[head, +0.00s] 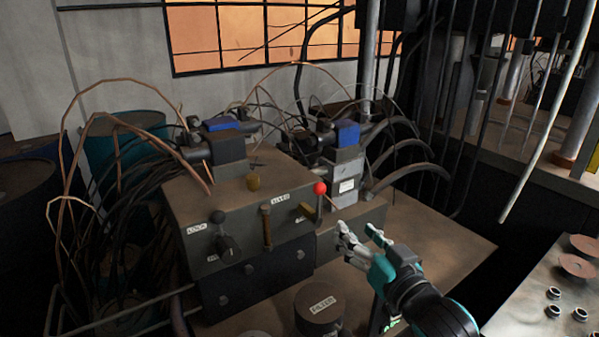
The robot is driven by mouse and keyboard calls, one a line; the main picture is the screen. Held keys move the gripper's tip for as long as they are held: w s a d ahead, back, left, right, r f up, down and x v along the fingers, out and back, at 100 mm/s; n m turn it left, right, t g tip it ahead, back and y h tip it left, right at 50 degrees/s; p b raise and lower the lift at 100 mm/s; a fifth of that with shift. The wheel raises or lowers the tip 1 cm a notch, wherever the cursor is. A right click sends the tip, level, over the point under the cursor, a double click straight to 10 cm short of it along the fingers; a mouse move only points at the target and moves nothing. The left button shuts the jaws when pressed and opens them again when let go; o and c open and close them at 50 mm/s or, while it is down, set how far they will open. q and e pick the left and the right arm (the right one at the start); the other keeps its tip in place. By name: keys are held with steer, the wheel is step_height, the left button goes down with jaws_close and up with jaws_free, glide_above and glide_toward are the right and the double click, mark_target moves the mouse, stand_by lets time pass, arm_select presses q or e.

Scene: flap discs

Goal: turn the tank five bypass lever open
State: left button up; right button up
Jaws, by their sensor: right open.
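A grey valve block (185,203) stands on a brown bench, with small labels on its front. A lever with a red ball knob (320,188) stands upright at the block's right end. A brown lever (266,226) and a dark knob (227,245) sit further left on the same face. The labels are too small to tell which lever is the tank five bypass. My right gripper (358,238) is open and empty, to the lower right of the red-knobbed lever and apart from it. My left gripper is not in view.
A round filter cap (319,304) stands in front of the block. Several hoses and wires arch behind and left of it. At right, a metal table (540,318) holds discs and several small rings. The bench top (440,237) right of the block is mostly clear.

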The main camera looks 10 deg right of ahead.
steer(key=r, duration=0.1)
steer(key=p, duration=0.1)
glide_toward(323, 192)
steer(key=w, duration=0.3)
steer(key=w+a+p, duration=0.1)
steer(key=w, duration=0.3)
steer(key=w+p, duration=0.1)
steer(key=w, duration=0.2)
steer(key=shift+w+a, duration=0.3)
steer(key=shift+w, duration=0.05)
steer(key=shift+w+a+p, duration=0.1)
steer(key=shift+w+p, duration=0.2)
steer(key=shift+w, duration=0.05)
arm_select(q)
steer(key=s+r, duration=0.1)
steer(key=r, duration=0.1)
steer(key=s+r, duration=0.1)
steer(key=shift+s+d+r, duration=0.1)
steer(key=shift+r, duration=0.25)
arm_select(e)
steer(key=shift+f, duration=0.1)
jaws_close()
